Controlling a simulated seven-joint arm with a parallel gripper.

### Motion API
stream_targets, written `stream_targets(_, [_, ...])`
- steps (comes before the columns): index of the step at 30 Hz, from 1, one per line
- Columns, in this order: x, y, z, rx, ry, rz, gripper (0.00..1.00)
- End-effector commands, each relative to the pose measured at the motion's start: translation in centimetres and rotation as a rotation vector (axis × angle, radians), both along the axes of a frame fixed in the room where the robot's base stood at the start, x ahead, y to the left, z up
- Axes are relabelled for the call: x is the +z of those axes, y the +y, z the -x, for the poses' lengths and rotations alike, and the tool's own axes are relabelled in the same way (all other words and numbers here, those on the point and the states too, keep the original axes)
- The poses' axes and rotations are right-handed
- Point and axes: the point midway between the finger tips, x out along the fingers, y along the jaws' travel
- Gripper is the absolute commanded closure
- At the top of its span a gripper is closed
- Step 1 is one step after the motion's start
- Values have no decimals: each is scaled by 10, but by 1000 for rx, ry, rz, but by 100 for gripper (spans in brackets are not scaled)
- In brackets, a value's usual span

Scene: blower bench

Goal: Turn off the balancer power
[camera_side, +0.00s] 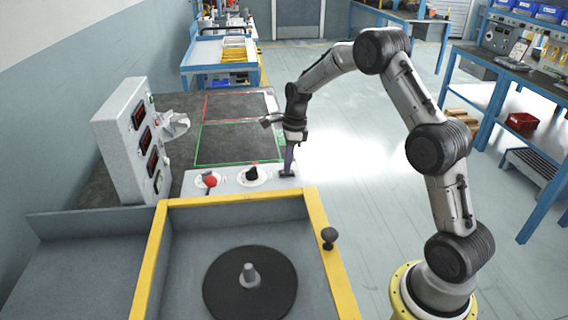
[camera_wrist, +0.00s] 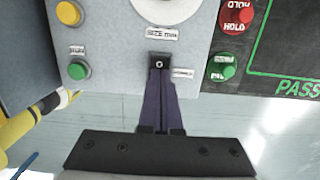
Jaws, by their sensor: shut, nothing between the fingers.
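The balancer's grey control panel (camera_side: 228,186) runs along the front of the dark bench top. At its right end sits a small black switch (camera_side: 286,173). In the wrist view the black switch (camera_wrist: 159,62) shows a pale round mark, with a small label beside it too small to read. My gripper (camera_side: 288,168) points down at the switch, fingers shut and empty. In the wrist view the purple fingers of my gripper (camera_wrist: 160,95) reach to the switch's near edge. Whether they touch it, I cannot tell. The fingertips partly cover the switch.
A red knob (camera_side: 209,180) and a black knob (camera_side: 252,173) stand left of the switch. The wrist view shows a yellow button (camera_wrist: 69,13), a green button (camera_wrist: 78,70), a red HOLD button (camera_wrist: 236,18) and another green button (camera_wrist: 222,68). A display box (camera_side: 130,140) stands at left.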

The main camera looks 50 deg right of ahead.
Motion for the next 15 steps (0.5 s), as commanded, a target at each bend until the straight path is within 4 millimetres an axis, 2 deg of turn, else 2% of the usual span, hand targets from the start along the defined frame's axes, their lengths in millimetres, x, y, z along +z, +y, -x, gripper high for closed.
stream_targets(11, [1,-2,2,0,-1,0,100])
stream_targets(15, [8,-3,2,0,-4,1,100])
